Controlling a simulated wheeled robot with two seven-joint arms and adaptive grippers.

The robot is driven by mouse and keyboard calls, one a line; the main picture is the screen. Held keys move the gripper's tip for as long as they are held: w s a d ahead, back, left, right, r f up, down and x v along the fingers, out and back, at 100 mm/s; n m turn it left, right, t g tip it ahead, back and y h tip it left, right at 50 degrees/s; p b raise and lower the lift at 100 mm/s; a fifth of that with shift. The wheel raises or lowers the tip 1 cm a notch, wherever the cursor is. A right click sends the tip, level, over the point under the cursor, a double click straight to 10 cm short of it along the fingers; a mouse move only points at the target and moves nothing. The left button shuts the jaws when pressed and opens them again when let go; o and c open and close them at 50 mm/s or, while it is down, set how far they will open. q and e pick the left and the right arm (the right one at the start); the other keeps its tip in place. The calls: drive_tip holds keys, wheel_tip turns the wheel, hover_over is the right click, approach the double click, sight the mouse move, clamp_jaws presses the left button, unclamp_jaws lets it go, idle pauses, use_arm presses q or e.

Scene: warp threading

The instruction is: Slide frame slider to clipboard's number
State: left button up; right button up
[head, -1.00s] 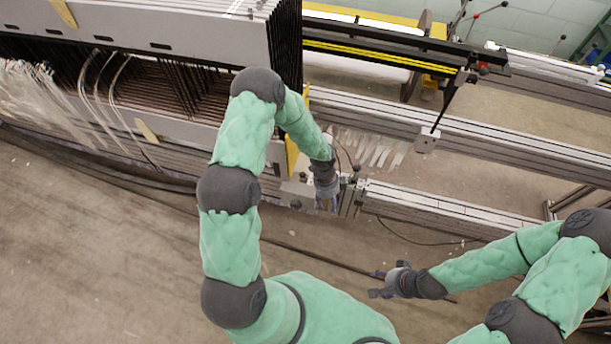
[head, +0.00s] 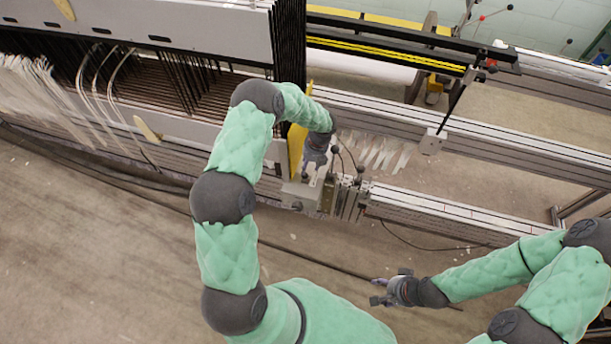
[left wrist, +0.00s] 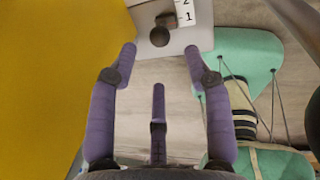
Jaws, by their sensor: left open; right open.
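The slider assembly (head: 298,190) sits at the left end of the front rail in the head view, a grey plate with dark knobs. In the left wrist view a pale plate (left wrist: 200,38) carries a dark round knob (left wrist: 163,32) beside the printed numbers 1 and 2. My left gripper (head: 313,172) is just above this assembly; in the left wrist view its purple fingers (left wrist: 160,52) are spread, with the knob just beyond the tips and nothing between them. My right gripper (head: 378,290) is open and empty over the floor. I cannot make out a clipboard.
A yellow panel (head: 297,150) stands close to my left gripper. The frame with dark heddles and white threads (head: 30,85) fills the left. The front rail (head: 440,208) runs right from the slider.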

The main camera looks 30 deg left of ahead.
sight(306, 174)
use_arm(q)
drive_tip(key=f, duration=0.2)
drive_tip(key=f+b, duration=0.1)
drive_tip(key=f, duration=0.1)
drive_tip(key=a+f+b, duration=0.1)
drive_tip(key=f, duration=0.2)
drive_tip(key=shift+s, duration=0.3)
drive_tip(key=shift+c, duration=0.3)
clamp_jaws()
